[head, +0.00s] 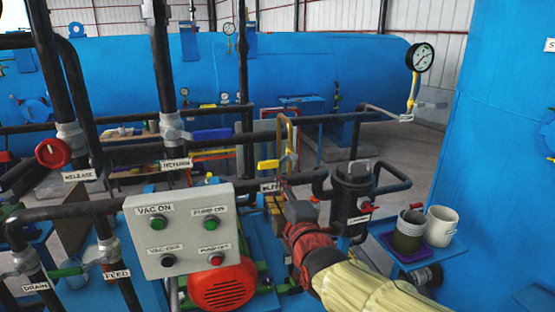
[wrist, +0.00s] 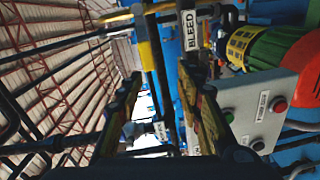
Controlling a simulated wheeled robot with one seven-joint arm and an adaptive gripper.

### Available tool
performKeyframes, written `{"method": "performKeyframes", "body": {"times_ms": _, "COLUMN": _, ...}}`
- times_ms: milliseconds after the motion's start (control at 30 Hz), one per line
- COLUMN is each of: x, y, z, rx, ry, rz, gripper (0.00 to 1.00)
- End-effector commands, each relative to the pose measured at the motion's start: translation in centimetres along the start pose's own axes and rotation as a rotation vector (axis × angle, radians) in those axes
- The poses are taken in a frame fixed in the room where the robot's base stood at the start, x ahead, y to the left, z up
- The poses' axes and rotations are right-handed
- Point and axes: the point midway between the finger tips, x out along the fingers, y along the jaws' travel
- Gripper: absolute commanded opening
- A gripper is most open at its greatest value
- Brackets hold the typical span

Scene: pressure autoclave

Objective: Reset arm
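My arm comes in from the bottom right of the head view in a pale yellow sleeve with a red section. My gripper (head: 277,207) is at its far end, right of the grey control box and left of the black upright filter housing (head: 352,195). In the wrist view my gripper (wrist: 160,80) has its two dark fingers apart, with nothing seen held between them. A BLEED label (wrist: 190,30) and a yellow handle (wrist: 151,50) show beyond the fingertips. In the head view the fingertips are small, and I cannot tell whether they touch the pipework.
The grey control box (head: 185,230) with green and red buttons stands close left of my gripper, above a red motor (head: 222,287). Black pipes run behind. Two cups stand on a blue shelf (head: 414,262) at right. A large blue tank (head: 500,150) fills the right side.

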Motion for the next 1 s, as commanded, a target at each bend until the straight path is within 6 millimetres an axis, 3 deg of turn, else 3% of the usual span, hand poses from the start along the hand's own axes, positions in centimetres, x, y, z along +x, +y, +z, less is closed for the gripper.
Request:
{"method": "performKeyframes", "body": {"times_ms": 133, "x": -1.2, "y": -6.9, "z": 0.3, "rx": 0.288, "ry": -0.040, "rz": -0.226, "gripper": 0.36}}
{"method": "performKeyframes", "body": {"times_ms": 267, "x": -4.9, "y": -12.4, "z": 0.9, "rx": 0.561, "ry": -0.150, "rz": -0.434, "gripper": 0.36}}
{"method": "performKeyframes", "body": {"times_ms": 367, "x": -9.1, "y": -15.5, "z": 2.2, "rx": 0.766, "ry": -0.291, "rz": -0.564, "gripper": 0.36}}
{"method": "performKeyframes", "body": {"times_ms": 500, "x": -16.5, "y": -18.5, "z": 4.8, "rx": 1.034, "ry": -0.555, "rz": -0.683, "gripper": 0.36}}
{"method": "performKeyframes", "body": {"times_ms": 600, "x": -22.1, "y": -19.8, "z": 6.6, "rx": 1.190, "ry": -0.753, "rz": -0.715, "gripper": 0.36}}
{"method": "performKeyframes", "body": {"times_ms": 800, "x": -31.4, "y": -20.0, "z": 9.5, "rx": 1.375, "ry": -1.026, "rz": -0.671, "gripper": 0.36}}
{"method": "performKeyframes", "body": {"times_ms": 867, "x": -32.9, "y": -19.4, "z": 10.3, "rx": 1.391, "ry": -1.041, "rz": -0.635, "gripper": 0.36}}
{"method": "performKeyframes", "body": {"times_ms": 1000, "x": -33.7, "y": -17.4, "z": 11.4, "rx": 1.430, "ry": -1.024, "rz": -0.544, "gripper": 0.36}}
